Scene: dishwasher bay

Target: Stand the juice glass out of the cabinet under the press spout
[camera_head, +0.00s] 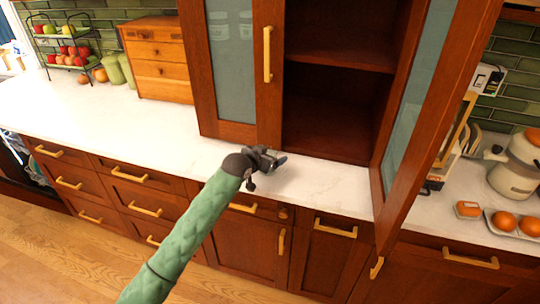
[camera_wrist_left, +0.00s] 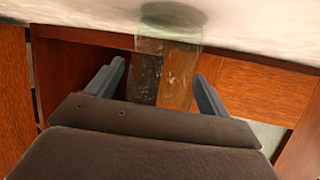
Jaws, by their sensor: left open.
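My left gripper (camera_head: 274,161) is over the white counter in front of the open wooden cabinet (camera_head: 332,129). In the left wrist view its two blue-grey fingers (camera_wrist_left: 164,88) are apart. A see-through shape that looks like the juice glass (camera_wrist_left: 170,42) shows between and beyond them, with brown and dark patches below its pale part. I cannot tell whether the fingers touch it, and I cannot make out the glass in the head view. The juice press (camera_head: 516,170), pale with an orange top, stands at the far right; its spout is not clear. My right gripper is out of view.
The cabinet's right door (camera_head: 420,95) stands open between the gripper and the press. Oranges (camera_head: 503,220) lie on a tray near the press. A small wooden drawer chest (camera_head: 158,60) and a fruit rack (camera_head: 66,42) stand at left. The left counter (camera_head: 110,118) is clear.

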